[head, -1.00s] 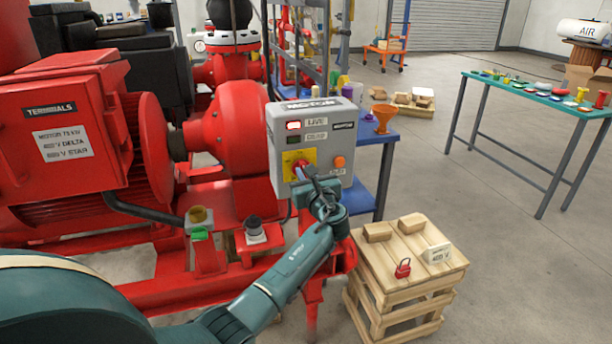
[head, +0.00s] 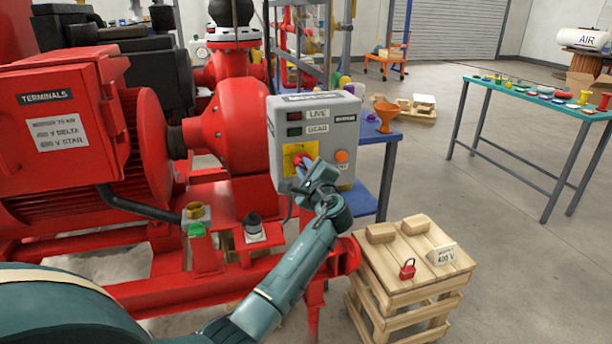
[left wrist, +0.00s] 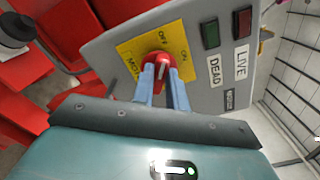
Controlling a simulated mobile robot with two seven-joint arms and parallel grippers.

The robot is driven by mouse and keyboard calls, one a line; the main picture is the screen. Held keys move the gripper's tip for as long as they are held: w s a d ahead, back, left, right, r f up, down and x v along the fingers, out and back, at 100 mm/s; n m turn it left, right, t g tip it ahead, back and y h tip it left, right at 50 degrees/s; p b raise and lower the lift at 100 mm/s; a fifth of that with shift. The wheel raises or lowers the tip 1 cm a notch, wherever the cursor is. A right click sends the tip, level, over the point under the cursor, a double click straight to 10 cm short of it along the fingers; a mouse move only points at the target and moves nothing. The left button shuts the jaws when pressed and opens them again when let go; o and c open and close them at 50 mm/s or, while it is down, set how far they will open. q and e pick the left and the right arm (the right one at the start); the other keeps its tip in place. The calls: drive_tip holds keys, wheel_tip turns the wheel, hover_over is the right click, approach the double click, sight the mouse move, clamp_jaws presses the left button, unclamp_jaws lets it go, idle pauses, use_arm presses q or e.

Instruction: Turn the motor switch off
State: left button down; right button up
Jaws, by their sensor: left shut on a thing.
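The grey motor control box (head: 350,110) stands beside the red pump, with a yellow plate (left wrist: 130,58) marked OFF and ON. The red motor switch (left wrist: 158,62) sits on this plate; in the head view my gripper partly hides it. My left gripper (head: 305,168) is at the box front, its blue fingers shut on the switch knob, as the left wrist view shows. The knob's exact pointing is hard to read between the fingers. The red LIVE lamp (head: 294,116) and the green DEAD lamp (head: 294,131) both look dark. My right gripper is not in view.
An orange button (head: 342,156) is on the box, right of the switch. A wooden crate (head: 405,288) with a red padlock (head: 407,269) stands at lower right. A blue table (head: 385,150) with an orange funnel is behind the box. Open floor lies to the right.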

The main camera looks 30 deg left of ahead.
use_arm(q)
drive_tip(key=n+b, duration=0.2)
drive_tip(key=n, duration=0.1)
drive_tip(key=shift+f+n, duration=0.3)
drive_tip(key=shift+n+b, duration=1.1)
drive_tip(key=shift+n, duration=0.5)
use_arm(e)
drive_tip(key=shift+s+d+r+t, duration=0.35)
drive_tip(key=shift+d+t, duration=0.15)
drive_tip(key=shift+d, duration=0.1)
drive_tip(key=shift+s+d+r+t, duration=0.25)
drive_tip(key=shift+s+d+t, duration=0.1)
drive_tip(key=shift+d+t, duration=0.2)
use_arm(q)
drive_tip(key=shift+b, duration=0.3)
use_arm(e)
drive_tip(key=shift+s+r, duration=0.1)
use_arm(q)
drive_tip(key=c, duration=1.5)
unclamp_jaws()
drive_tip(key=shift+r, duration=0.1)
drive_tip(key=shift+o, duration=0.5)
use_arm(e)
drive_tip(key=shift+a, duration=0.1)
